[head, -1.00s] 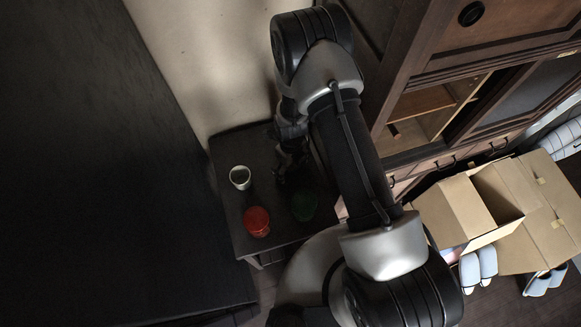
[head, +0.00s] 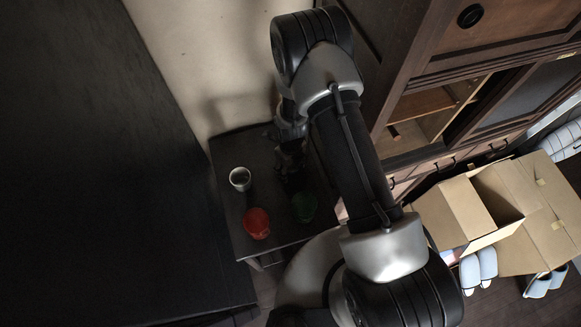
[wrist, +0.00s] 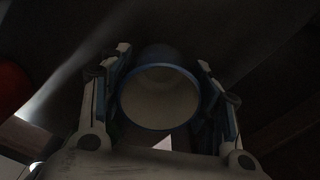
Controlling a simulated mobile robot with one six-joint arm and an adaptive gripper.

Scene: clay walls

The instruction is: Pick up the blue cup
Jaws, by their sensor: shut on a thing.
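The blue cup (wrist: 160,98) shows in the wrist view with its round blue rim and pale inside facing the camera. My gripper (wrist: 163,58) has one finger on each side of the cup and is shut on it. In the head view my gripper (head: 289,158) is over the back right part of the small dark table (head: 236,150). I cannot make out the blue cup there; it is dark and hidden by the gripper.
A white cup (head: 240,179), a red cup (head: 256,223) and a green cup (head: 304,207) stand on the table. A dark wooden cabinet (head: 440,70) and an open cardboard box (head: 455,210) are at right. A large black surface (head: 90,180) fills the left.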

